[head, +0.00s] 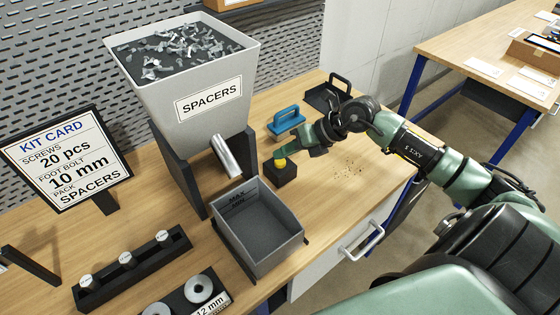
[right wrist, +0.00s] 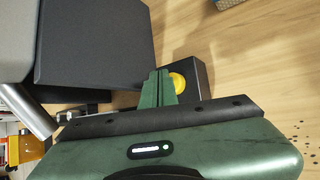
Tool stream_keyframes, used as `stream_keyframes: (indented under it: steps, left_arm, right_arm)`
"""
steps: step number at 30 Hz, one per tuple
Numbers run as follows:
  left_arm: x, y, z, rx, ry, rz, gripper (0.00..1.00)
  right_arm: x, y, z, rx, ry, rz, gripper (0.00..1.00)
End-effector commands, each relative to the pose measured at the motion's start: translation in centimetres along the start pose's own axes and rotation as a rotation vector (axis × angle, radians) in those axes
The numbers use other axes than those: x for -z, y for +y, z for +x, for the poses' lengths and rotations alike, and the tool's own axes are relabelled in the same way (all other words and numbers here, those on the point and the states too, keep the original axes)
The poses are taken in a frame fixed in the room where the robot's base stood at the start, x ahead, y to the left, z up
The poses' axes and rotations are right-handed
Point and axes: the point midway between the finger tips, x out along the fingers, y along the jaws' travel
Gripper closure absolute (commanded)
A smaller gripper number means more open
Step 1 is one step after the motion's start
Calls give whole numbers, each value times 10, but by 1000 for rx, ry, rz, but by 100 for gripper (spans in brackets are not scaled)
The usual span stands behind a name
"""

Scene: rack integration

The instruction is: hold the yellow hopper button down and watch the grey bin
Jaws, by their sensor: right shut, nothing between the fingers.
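The yellow hopper button (head: 280,163) sits on a small black box (head: 284,175) beside the hopper stand. It also shows in the right wrist view (right wrist: 179,81), partly covered by my fingers. My right gripper (head: 292,157) is shut and empty, its fingertips at the button; I cannot tell whether they press it. The shut green fingers also show in the right wrist view (right wrist: 161,84). The grey bin (head: 277,252) stands under the metal chute (head: 226,157), with MAX and MIN marks inside. I see no spacers in it. My left gripper is not in view.
The hopper (head: 160,85) labelled SPACERS is full of metal pieces. A blue-handled block (head: 286,123) and a black handled tray (head: 326,97) lie behind the button. A kit card (head: 68,160) stands at left. Racks with parts (head: 135,270) are at front left. Small brown specks lie right of the button box.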

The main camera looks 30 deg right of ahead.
Motion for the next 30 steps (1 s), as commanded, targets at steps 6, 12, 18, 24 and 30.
stream_keyframes:
  steps: [6, 12, 18, 24, 30]
  left_arm:
    - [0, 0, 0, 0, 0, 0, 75]
    - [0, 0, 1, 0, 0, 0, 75]
    - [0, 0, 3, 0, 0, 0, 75]
    - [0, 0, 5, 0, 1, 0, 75]
    - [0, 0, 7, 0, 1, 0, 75]
  right_arm:
    - [0, 0, 0, 1, 0, 0, 100]
    - [1, -1, 1, 1, 1, 0, 100]
    - [2, -2, 3, 1, 1, 0, 100]
    - [4, -4, 5, 1, 1, 0, 100]
    - [5, -5, 6, 1, 2, 0, 100]
